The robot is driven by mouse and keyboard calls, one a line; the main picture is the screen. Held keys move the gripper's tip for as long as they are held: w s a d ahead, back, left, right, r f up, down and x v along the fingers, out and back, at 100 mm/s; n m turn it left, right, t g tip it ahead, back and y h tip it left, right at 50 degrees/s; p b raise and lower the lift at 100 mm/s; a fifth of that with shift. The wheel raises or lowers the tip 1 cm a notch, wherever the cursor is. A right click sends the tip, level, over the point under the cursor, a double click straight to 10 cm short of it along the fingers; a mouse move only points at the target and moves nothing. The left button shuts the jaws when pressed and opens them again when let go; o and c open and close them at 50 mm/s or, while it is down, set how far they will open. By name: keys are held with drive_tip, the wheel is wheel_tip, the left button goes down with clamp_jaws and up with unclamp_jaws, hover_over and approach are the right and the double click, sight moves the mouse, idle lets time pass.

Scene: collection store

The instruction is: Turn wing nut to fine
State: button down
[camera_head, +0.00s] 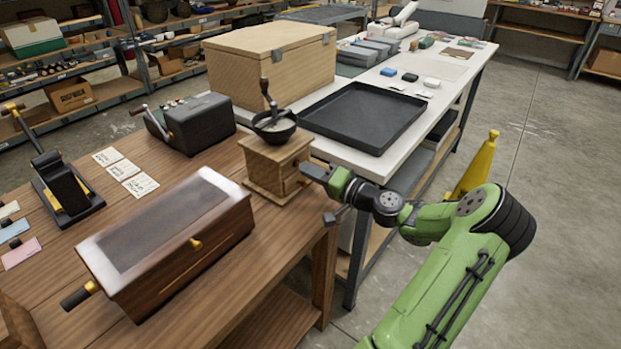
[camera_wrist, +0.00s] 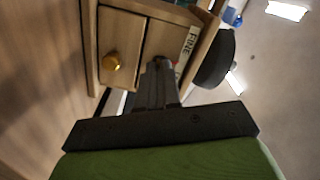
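The wooden box grinder (camera_head: 275,166), with a dark bowl (camera_head: 274,127) and crank on top, stands at the right end of the brown table. My gripper (camera_head: 310,172) reaches its right side. In the wrist view my dark fingers (camera_wrist: 158,82) point at the grinder's face, close together, between a drawer (camera_wrist: 121,50) with a brass knob and a label reading FINE (camera_wrist: 190,42). A bit of red shows beside the fingertips under the label. I cannot make out the wing nut; the fingers may hide it. Whether they are shut on something cannot be told.
A long wooden case (camera_head: 170,240) with a brass knob and a black cash-box-like machine (camera_head: 192,124) share the brown table. A white table with a black tray (camera_head: 363,116) and wooden crate (camera_head: 270,64) adjoins behind. Open floor lies to the right.

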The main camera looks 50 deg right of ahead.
drive_tip(key=shift+f+n+b, duration=0.1)
drive_tip(key=shift+n+b, duration=0.9)
drive_tip(key=shift+n, duration=0.8)
drive_tip(key=c, duration=1.8)
unclamp_jaws()
drive_tip(key=o, duration=0.5)
drive_tip(key=shift+c, duration=0.2)
drive_tip(key=s+d+p, duration=0.1)
drive_tip(key=s+p, duration=0.2)
drive_tip(key=s, duration=1.2)
drive_tip(key=shift+s+d, duration=0.2)
drive_tip(key=shift+s, duration=0.15)
drive_tip(key=shift+w, duration=0.1)
